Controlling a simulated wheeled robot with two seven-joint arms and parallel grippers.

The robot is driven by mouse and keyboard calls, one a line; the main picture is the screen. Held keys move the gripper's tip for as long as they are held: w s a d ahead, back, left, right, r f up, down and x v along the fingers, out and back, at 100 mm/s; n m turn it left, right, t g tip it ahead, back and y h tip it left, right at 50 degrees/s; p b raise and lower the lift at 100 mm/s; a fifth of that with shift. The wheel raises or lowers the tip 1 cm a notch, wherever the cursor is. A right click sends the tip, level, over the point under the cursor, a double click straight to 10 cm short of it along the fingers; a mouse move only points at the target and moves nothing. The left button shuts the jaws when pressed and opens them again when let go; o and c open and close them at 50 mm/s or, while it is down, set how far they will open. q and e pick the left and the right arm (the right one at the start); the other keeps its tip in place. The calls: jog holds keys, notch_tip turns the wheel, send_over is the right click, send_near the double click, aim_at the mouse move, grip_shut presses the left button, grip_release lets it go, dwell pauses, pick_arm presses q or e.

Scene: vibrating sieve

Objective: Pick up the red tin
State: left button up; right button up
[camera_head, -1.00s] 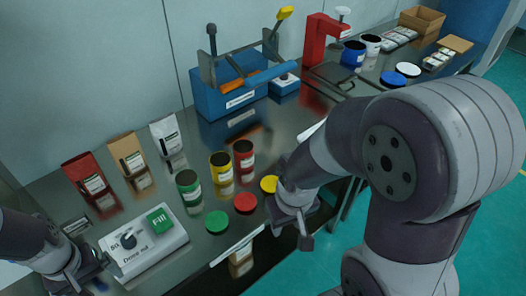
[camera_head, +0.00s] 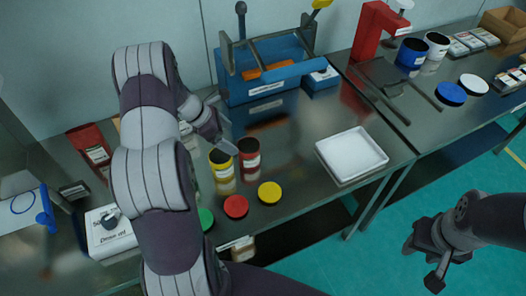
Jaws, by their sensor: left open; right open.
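The red tin (camera_head: 250,156) stands upright and open-topped on the steel table. Its red lid (camera_head: 236,206) lies flat in front of it. The yellow tin (camera_head: 222,173) stands just to its left. My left gripper (camera_head: 228,123) is open and empty, above and behind the tins, with one finger close to the red tin's top in the picture. I cannot tell whether it touches. My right gripper (camera_head: 422,264) is open and empty at the lower right, off the table over the floor. The green tin is hidden behind my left arm.
A yellow lid (camera_head: 270,192) and a partly covered green lid (camera_head: 205,218) lie near the front edge. A white tray (camera_head: 352,155) lies to the right. A scale (camera_head: 105,240) is at the left. Table between tins and tray is clear.

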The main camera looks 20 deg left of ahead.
aim_at(242, 143)
pick_arm(q)
jog(key=x, duration=0.3)
jog(key=p+x, duration=0.1)
jog(key=x, duration=0.2)
jog(key=shift+w+d, duration=0.25)
jog(key=shift+d, duration=0.1)
jog(key=x, duration=0.1)
jog(key=p+x, duration=0.1)
jog(key=x, duration=0.1)
jog(key=shift+s+d+f, duration=0.1)
jog(key=shift+s+f, duration=0.05)
jog(key=shift+f, duration=0.15)
jog(key=shift+d+f, duration=0.1)
jog(key=shift+f, duration=0.15)
jog(key=shift+w, duration=0.25)
jog(key=shift+c, duration=0.3)
jog(key=shift+d, duration=0.1)
jog(key=c, duration=0.5)
jog(key=shift+s, duration=0.1)
jog(key=c, duration=0.4)
pick_arm(e)
jog(key=shift+w+r, duration=0.2)
jog(key=shift+r, duration=0.8)
